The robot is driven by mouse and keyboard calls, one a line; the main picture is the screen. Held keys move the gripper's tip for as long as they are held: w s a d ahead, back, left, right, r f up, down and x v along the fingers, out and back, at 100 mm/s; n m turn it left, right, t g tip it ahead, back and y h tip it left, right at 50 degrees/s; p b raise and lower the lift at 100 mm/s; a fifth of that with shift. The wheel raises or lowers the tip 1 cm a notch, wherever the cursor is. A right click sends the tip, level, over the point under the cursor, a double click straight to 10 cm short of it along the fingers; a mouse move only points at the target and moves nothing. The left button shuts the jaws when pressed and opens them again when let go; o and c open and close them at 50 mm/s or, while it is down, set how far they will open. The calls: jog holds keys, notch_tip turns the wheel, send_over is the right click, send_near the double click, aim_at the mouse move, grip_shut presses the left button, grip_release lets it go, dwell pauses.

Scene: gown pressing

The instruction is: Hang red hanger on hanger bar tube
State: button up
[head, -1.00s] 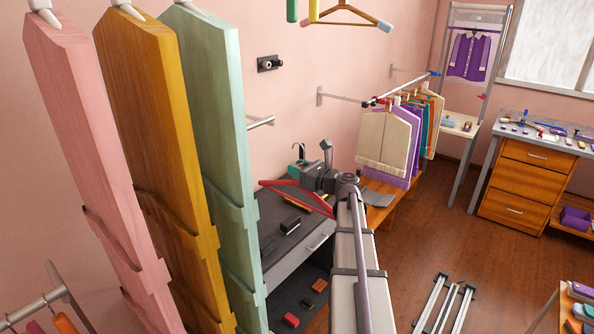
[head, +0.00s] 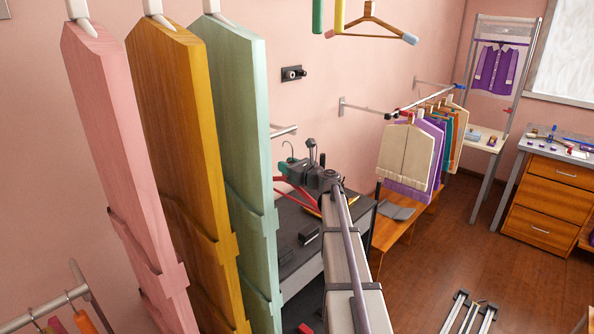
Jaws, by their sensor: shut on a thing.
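The red hanger (head: 283,179) shows in the head view as thin red bars just right of the green hanging board, which hides its left part. My gripper (head: 291,172) is at the hanger's upper side, shut on it and holding it above the dark-topped desk. The exact grip is small and partly hidden. A hanger bar tube (head: 399,111) sticks out from the pink wall at right, with several garments on hangers. A short bar (head: 284,130) on the wall is partly behind the green board, above my gripper. The hanger is apart from the right-hand tube.
Pink (head: 105,130), orange (head: 175,130) and green (head: 238,120) boards hang close in front at left. Another hanger (head: 369,30) hangs overhead. A rail with hangers (head: 45,306) is at lower left. The floor (head: 430,270) at right is mostly open.

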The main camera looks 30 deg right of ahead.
jog(key=x, duration=0.5)
jog(key=f+b+x, duration=0.1)
jog(key=x, duration=0.5)
jog(key=f+b+x, duration=0.1)
jog(key=x, duration=0.4)
jog(key=shift+w+a, duration=0.1)
jog(key=shift+w, duration=0.15)
jog(key=shift+f+b, duration=0.35)
jog(key=shift+f, duration=0.25)
jog(key=o, duration=1.1)
jog(key=shift+s, duration=0.1)
jog(key=shift+v, duration=1.5)
